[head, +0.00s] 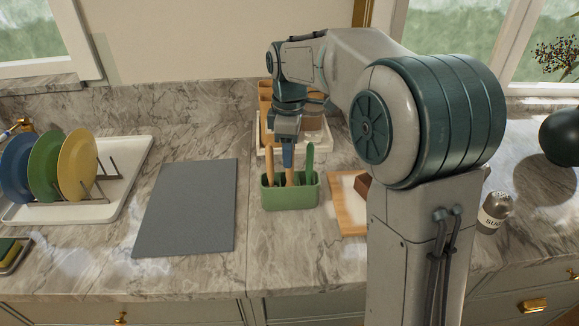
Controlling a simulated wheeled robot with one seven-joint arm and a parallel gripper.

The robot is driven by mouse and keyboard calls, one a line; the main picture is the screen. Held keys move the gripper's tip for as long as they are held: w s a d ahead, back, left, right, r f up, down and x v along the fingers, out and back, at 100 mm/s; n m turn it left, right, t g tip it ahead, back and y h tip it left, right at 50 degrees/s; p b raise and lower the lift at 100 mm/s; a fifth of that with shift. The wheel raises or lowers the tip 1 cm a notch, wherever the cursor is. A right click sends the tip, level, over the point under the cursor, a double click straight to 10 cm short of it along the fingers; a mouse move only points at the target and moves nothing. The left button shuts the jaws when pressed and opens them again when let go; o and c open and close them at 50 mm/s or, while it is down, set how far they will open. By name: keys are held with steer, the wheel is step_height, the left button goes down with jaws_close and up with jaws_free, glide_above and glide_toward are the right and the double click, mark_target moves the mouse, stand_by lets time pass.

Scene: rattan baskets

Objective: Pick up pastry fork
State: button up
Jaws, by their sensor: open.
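No pastry fork can be made out for certain. A green utensil holder (289,197) stands on the counter in the middle of the view. A wooden-handled utensil (269,185) and a green-handled one (309,160) stick up out of it; their lower ends are hidden inside. My gripper (288,162) points down just above and behind the holder, between these handles. It is open, though its fingers are small and partly hidden. I cannot tell whether it touches any utensil.
A grey mat (187,207) lies flat and bare left of the holder. A white dish rack (110,205) with plates stands further left. A wooden board (345,205) lies to the right, partly behind my arm. A shaker (495,212) and a dark round object (563,138) are farther right.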

step_height(320, 180, down, 2)
jaws_close()
stand_by(0.3)
